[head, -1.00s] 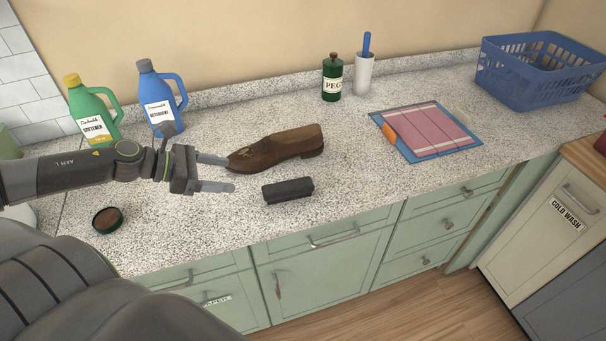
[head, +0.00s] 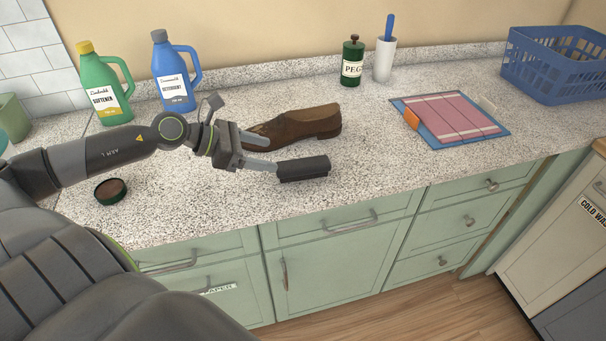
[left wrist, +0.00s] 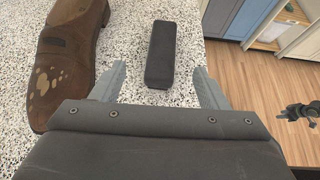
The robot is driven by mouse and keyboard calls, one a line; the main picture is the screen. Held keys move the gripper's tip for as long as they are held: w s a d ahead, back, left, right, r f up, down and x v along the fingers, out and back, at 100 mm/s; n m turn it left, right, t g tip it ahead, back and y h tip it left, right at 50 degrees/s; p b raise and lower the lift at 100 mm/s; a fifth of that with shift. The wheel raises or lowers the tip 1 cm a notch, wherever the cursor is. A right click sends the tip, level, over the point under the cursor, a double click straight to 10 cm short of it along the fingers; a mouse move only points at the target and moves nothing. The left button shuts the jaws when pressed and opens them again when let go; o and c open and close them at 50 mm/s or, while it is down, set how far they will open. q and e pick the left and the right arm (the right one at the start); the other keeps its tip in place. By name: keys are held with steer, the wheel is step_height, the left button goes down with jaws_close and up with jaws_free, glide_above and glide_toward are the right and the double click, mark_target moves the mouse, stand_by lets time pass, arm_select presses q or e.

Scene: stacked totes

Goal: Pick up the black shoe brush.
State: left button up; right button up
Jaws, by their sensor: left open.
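The black shoe brush (head: 303,169) lies on the speckled counter near its front edge. In the left wrist view the brush (left wrist: 160,54) sits ahead of and between the two fingers, with its near end by the fingertip line. My left gripper (head: 266,154) is open and empty, its fingers pointing right toward the brush; in the left wrist view the gripper (left wrist: 160,78) shows both fingers spread apart. A brown shoe (head: 300,125) lies just behind the brush. In the left wrist view the shoe (left wrist: 66,62), with pale spots, lies left of the left finger.
A round open tin (head: 110,191) lies left of the gripper. Softener (head: 105,88) and detergent (head: 173,77) bottles, a green peg bottle (head: 352,62) and a white holder (head: 384,60) stand behind. A folding board (head: 452,118) and blue basket (head: 556,66) are right. Counter right of the brush is clear.

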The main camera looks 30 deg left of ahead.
mark_target(295, 164)
arm_select(q)
steer(key=shift+x, duration=0.85)
steer(key=shift+w+d+f, duration=0.3)
steer(key=shift+w+d, duration=0.15)
steer(key=shift+w, duration=0.05)
steer(key=shift+w+d+f, duration=0.25)
steer(key=shift+w+f, duration=0.05)
steer(key=shift+w, duration=0.05)
steer(key=shift+w+d+f, duration=0.2)
steer(key=shift+s+f+p+x, duration=0.1)
steer(key=shift+f+p+x, duration=0.1)
steer(key=shift+x, duration=0.55)
steer(key=shift+s+f+p+x, duration=0.1)
steer(key=shift+s+p+x, duration=0.1)
steer(key=shift+x, duration=1.5)
arm_select(e)
steer(key=shift+s+r, duration=0.45)
steer(key=shift+s, duration=0.1)
